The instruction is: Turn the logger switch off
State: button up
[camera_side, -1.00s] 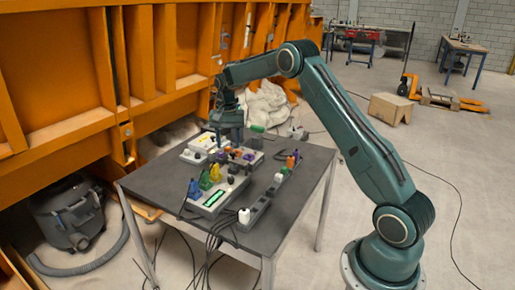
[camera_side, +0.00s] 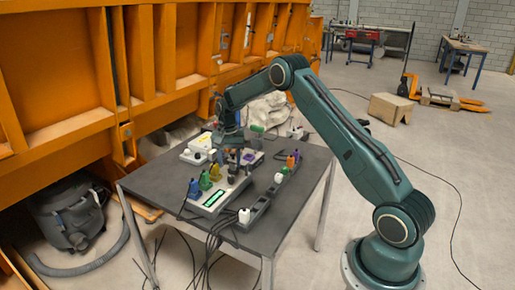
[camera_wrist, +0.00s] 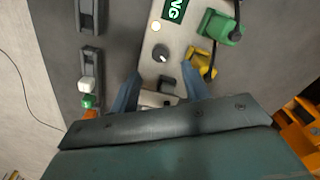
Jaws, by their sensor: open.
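The logger (camera_side: 208,209) is a pale grey box on the dark table, with a lit green display (camera_side: 214,198). In the wrist view its panel (camera_wrist: 174,45) shows part of the display (camera_wrist: 176,9), a round white button (camera_wrist: 155,27) and a black knob (camera_wrist: 161,53). A small dark switch-like part (camera_wrist: 167,103) lies between my fingers, partly hidden by the gripper body. My gripper (camera_wrist: 161,72) is open and straddles the logger's far end; it also shows in the side view (camera_side: 233,170). I cannot tell whether the fingers touch anything, nor the switch's position.
Blue (camera_side: 194,188), green (camera_side: 205,180) and yellow (camera_side: 216,172) plugs stand along the logger's left side. A dark power strip (camera_side: 257,210) with several plugs lies on its right. A white box (camera_side: 194,157) sits behind. The table's front right (camera_side: 290,205) is clear.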

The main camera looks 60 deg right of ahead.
aim_at(231, 177)
notch_tip(231, 177, down, 6)
jog(key=shift+f, duration=0.25)
jog(key=c, duration=1)
